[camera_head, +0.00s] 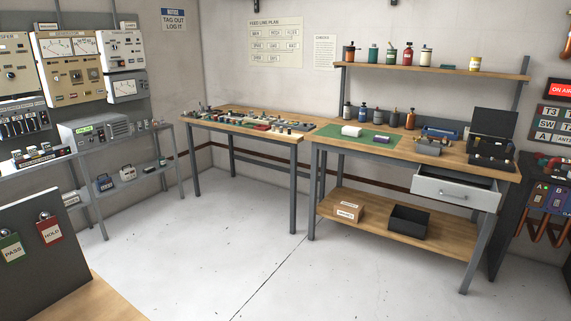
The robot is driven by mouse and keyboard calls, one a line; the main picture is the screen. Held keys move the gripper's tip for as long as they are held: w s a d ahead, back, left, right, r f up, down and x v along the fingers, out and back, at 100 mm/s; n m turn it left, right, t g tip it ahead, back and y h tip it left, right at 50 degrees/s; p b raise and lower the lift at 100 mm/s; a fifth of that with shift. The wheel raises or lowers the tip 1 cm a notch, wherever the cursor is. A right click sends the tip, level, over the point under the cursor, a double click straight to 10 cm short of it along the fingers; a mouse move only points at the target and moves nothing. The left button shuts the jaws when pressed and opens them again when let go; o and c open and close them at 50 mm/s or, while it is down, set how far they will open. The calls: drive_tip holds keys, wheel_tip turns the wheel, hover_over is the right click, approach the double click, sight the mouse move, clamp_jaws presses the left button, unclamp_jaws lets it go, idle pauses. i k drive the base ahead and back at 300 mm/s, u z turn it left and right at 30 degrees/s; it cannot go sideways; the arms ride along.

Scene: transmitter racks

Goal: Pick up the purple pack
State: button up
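A small purplish item (382,140), too small to make out clearly, lies on the green mat (366,142) on the right workbench. It may be the purple pack; I cannot tell for sure. A white block (351,131) lies on the same mat, to its left. My gripper is not in view.
The right workbench (331,145) has an open drawer (455,190) jutting out at its right front. Several bottles stand behind the mat, with an open black case (494,135) to the right. A lower shelf holds a cardboard box (349,212) and a black bin (408,222). The middle floor is clear.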

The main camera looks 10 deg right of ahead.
sight(383, 139)
drive_tip(key=i, duration=3.05)
drive_tip(key=u, duration=1.2)
drive_tip(key=i, duration=0.5)
drive_tip(key=z, duration=0.3)
